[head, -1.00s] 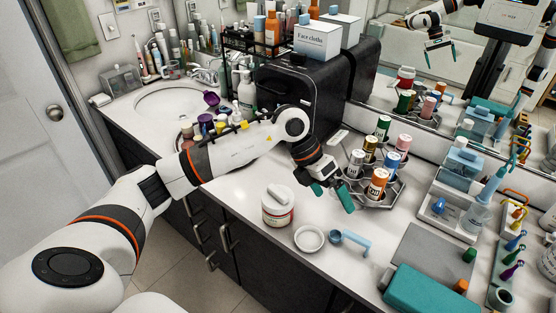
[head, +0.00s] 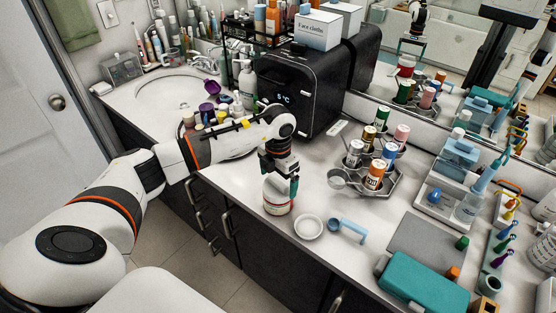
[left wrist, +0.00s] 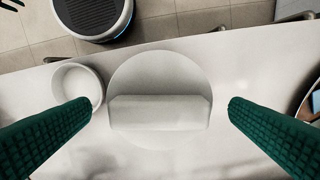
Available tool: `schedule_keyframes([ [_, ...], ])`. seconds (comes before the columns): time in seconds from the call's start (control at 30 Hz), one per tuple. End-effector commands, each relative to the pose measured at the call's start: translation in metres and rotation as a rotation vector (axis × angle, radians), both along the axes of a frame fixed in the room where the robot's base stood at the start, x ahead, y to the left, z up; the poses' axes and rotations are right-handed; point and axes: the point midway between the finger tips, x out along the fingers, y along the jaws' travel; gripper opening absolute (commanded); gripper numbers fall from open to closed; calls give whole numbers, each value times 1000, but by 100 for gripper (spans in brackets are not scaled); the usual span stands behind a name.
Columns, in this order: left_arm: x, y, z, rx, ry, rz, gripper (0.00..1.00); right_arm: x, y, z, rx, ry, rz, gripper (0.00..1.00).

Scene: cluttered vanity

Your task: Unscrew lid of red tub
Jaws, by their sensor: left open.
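The red tub (head: 277,203) is a squat white jar with a red-marked label, upright near the counter's front edge. Its white round lid (left wrist: 160,72) has a raised straight ridge across it and lies on the tub. My left gripper (head: 281,180) is over the tub, pointing down, and partly hides the lid in the head view. In the left wrist view its green fingers (left wrist: 160,106) are open, one on each side of the lid's ridge, with gaps to both. A dark green bit at that view's top left looks like part of my right gripper; its jaws do not show.
A small white dish (head: 308,227) and a blue scoop (head: 347,231) lie right of the tub. A hexagonal rack (head: 377,184) of bottles stands behind right, a black appliance (head: 300,95) behind. A teal case (head: 421,287) lies front right.

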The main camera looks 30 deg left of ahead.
Motion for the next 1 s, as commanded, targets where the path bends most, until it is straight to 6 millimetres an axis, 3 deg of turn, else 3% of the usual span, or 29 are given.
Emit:
schedule_keyframes([
  [0.2,0,0,-20,-1,1,0,100,0,0,7,0,0,0,36],
  [0.53,0,0,-25,0,0,-1,100,0,0,7,0,0,0,36],
  [0.8,0,0,-24,0,-1,0,60,0,0,7,0,0,0,36],
  [0.83,0,0,-24,0,-1,0,76,0,0,7,0,0,0,36],
  [0.97,0,0,-24,0,-1,0,55,0,0,7,0,0,0,36],
  [1.0,0,0,-24,-1,-1,0,54,0,0,7,0,0,0,36],
])
